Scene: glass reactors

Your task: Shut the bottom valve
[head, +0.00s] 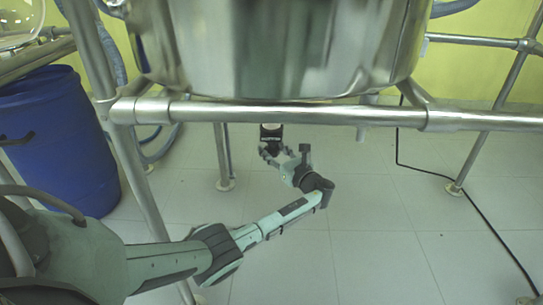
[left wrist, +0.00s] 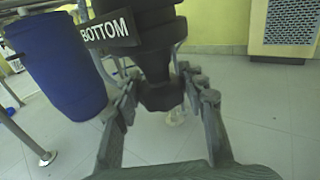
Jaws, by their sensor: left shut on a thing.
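The bottom valve (head: 270,131) is a small black part hanging under the steel vessel, below the front rail in the head view. In the left wrist view the black valve body (left wrist: 148,38) hangs at the top centre, beside a black "BOTTOM" label (left wrist: 106,30). My left gripper (head: 271,153) reaches up to it from below and right. In the left wrist view its fingers (left wrist: 163,93) stand on both sides of the dark lower part of the valve and are shut on it. The valve's inner position is hidden. My right gripper is not in view.
The steel vessel (head: 275,50) and the horizontal rail (head: 270,112) lie above my gripper. A frame leg (head: 222,155) stands just left of it. A blue drum (head: 58,140) stands at the left. A black cable (head: 470,203) runs across the open tiled floor at right.

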